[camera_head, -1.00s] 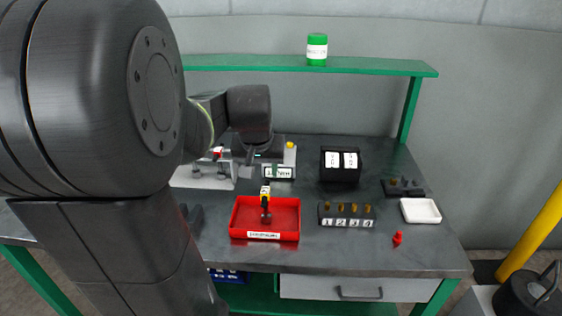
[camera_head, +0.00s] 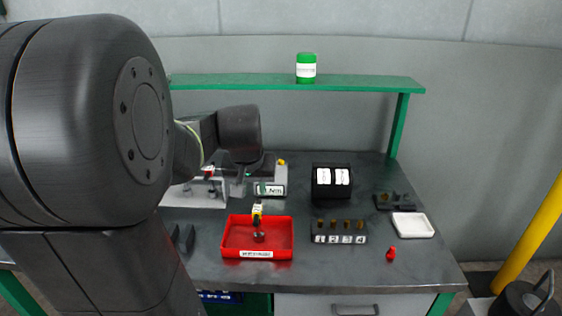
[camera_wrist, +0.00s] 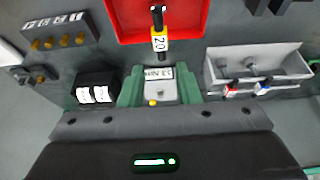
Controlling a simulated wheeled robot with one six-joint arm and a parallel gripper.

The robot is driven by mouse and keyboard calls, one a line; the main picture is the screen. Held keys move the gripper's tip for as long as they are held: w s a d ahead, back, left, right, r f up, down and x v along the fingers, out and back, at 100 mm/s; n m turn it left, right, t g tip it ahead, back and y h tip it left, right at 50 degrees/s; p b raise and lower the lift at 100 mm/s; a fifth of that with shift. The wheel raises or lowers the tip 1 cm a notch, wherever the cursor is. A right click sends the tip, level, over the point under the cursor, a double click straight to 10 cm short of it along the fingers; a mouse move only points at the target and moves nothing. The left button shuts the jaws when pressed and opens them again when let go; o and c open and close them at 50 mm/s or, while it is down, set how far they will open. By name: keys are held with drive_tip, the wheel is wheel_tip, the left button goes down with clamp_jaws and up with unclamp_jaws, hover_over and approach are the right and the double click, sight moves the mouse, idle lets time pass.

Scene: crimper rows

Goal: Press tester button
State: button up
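The tester (camera_head: 270,189) is a small light-grey box with a white label and a yellow button (camera_head: 281,161) on top. It stands on the bench behind the red tray. In the wrist view the tester (camera_wrist: 160,87) shows between my two green fingers, with its yellow button (camera_wrist: 152,103) nearer the palm. My gripper (camera_wrist: 155,80) is open, with nothing held between the fingers. In the head view my dark wrist hangs just left of the tester and hides part of what is behind. I cannot tell the height of my fingers above the button.
A red tray (camera_head: 230,252) holds a tool with a yellow label (camera_head: 257,212). A black box (camera_head: 331,182), a numbered holder (camera_head: 339,239), a white tray (camera_head: 430,226) and a red piece (camera_head: 391,253) stand right. A grey bin (camera_wrist: 290,62) is beside the tester. A shelf (camera_head: 350,84) spans behind.

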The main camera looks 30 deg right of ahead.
clamp_jaws()
idle(1.4)
